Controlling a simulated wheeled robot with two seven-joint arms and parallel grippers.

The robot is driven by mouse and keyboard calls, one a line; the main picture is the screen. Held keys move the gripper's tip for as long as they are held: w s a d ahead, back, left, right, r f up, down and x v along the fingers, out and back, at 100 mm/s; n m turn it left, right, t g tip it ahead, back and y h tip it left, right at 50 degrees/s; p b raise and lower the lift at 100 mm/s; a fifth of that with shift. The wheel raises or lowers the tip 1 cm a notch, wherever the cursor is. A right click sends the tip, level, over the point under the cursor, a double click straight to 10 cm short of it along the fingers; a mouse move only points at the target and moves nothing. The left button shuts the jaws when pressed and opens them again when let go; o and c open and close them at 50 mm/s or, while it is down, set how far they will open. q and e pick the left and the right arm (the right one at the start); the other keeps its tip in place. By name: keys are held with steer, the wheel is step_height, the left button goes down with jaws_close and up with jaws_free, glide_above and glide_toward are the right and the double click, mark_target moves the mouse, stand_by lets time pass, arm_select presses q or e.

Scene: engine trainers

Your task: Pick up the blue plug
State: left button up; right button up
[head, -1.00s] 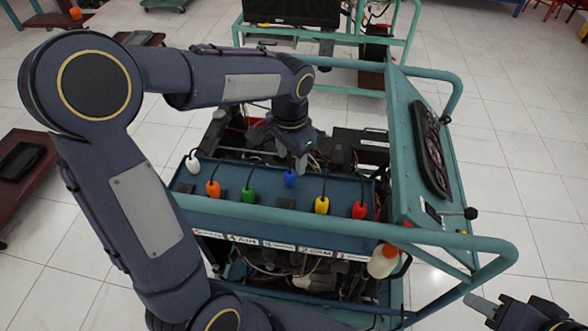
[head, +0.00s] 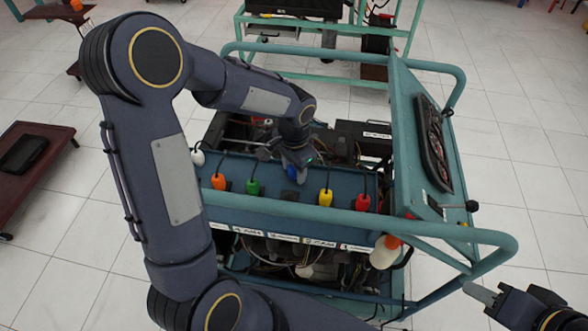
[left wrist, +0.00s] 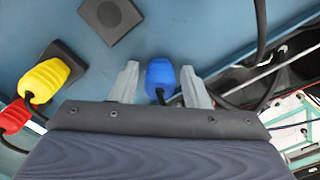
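The blue plug (left wrist: 160,74) shows in the left wrist view on the blue panel (left wrist: 200,25), with its black cable running back under the gripper. My left gripper (left wrist: 160,84) is open, with one grey finger on each side of the plug and small gaps between. In the head view the left gripper (head: 292,172) is over the panel and the blue plug (head: 292,174) shows only in part by its fingers. My right gripper (head: 482,293) is at the lower right, away from the panel; its fingers are too unclear to judge.
On the panel are a white plug (head: 198,158), an orange plug (head: 218,181), a green plug (head: 252,187), a yellow plug (head: 326,197) and a red plug (head: 363,202). A teal rail (head: 300,211) runs along the front. A bottle (head: 384,252) hangs at the right corner.

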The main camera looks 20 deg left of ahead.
arm_select(q)
steer(key=c, duration=0.8)
steer(key=shift+r, duration=0.1)
